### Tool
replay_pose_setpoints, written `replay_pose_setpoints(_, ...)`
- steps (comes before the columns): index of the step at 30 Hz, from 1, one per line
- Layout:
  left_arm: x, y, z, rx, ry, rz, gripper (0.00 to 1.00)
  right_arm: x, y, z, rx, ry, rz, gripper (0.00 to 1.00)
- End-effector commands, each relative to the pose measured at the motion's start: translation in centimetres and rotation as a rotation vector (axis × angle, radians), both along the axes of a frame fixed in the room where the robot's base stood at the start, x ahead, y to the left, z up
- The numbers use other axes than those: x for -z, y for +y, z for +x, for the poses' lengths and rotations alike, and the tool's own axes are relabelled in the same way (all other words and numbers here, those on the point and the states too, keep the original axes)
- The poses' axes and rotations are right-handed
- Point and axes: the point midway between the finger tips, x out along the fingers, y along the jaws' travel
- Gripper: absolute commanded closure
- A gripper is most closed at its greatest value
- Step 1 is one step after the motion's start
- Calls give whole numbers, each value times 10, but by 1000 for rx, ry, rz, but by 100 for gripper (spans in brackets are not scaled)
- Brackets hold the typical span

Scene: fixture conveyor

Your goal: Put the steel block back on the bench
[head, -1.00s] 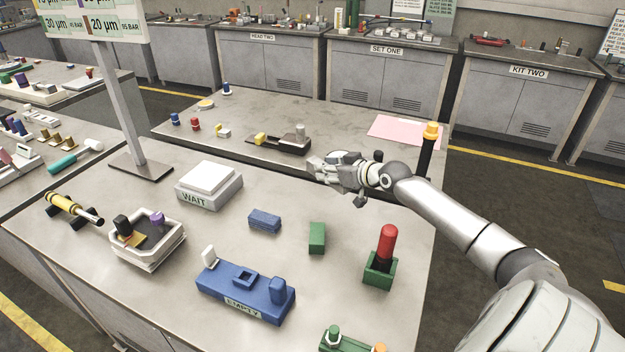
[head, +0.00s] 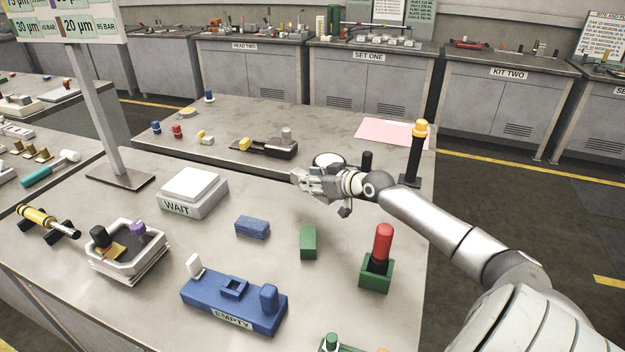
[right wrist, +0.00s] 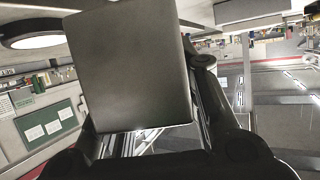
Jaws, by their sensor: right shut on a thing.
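My right gripper (head: 304,182) is over the near bench (head: 255,195), close to its back edge. It is shut on the steel block, which shows as a plain dark grey block (right wrist: 128,65) filling the middle of the right wrist view. In the head view the block is too small and too mixed with the fingers to make out clearly. My left gripper is not in view.
Around the gripper are a white disc (head: 330,159) with a dark rim, a black post (head: 415,155) with an orange top and a WAIT pad (head: 193,190). Nearer are a blue block (head: 252,227), a green block (head: 308,242) and a blue EMPTY fixture (head: 215,300).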

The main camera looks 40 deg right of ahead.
Motion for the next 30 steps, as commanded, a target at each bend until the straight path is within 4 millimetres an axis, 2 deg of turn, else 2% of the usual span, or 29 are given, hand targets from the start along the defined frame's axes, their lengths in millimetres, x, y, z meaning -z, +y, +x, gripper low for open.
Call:
replay_pose_setpoints(9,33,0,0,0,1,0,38,37,0,0,0,-3,1,100)
replay_pose_setpoints(15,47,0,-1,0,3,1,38,54,0,0,0,-4,-1,100)
replay_pose_setpoints(30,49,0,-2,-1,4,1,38,57,0,1,0,-4,-1,100)
